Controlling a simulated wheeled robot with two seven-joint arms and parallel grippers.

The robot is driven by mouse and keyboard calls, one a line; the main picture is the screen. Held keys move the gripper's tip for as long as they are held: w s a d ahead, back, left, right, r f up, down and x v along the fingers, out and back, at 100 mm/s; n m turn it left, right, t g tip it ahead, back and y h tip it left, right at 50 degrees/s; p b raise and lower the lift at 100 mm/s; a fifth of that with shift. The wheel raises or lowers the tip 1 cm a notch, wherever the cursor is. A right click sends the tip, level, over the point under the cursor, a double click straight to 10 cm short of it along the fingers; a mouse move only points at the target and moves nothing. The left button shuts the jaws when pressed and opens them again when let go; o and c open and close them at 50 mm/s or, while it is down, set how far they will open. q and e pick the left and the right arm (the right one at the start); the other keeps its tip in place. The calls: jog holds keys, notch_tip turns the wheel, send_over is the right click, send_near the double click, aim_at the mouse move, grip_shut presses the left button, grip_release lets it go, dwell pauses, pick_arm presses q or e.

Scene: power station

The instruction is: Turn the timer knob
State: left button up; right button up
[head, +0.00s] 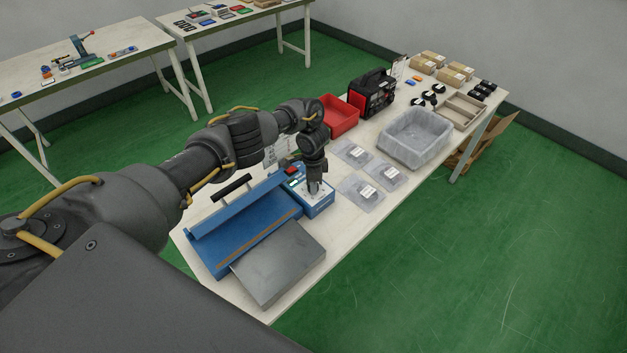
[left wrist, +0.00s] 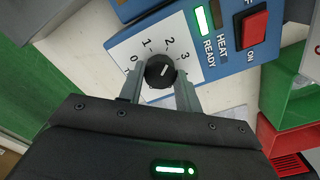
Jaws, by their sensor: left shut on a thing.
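The black timer knob (left wrist: 160,71) sits on a white dial plate with the numbers 0 to 3 in the left wrist view. Its white mark points toward the upper right, roughly between 2 and 3. My left gripper (left wrist: 160,88) is shut on the knob, one finger on each side. In the head view my left gripper (head: 314,187) points down onto the blue control box (head: 318,206) of the sealer, and it hides the knob there. The panel has a lit green READY light (left wrist: 201,20), a dark HEAT light and a red switch (left wrist: 254,25). My right gripper is not in view.
The blue sealer (head: 240,228) with a grey metal plate (head: 281,264) stands beside the box. Several clear bags with labels (head: 367,191) lie to its right. A red bin (head: 341,116), a black-red device (head: 372,93) and a grey tub (head: 414,139) stand farther back.

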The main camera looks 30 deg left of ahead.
pick_arm(q)
jog(key=shift+a+n, duration=0.1)
jog(key=shift+n, duration=0.4)
jog(key=o, duration=1)
jog(key=shift+r, duration=0.55)
notch_tip(320, 180, up, 5)
jog(key=shift+f, duration=0.2)
notch_tip(320, 180, up, 5)
jog(key=p, duration=0.3)
jog(key=shift+r, duration=0.1)
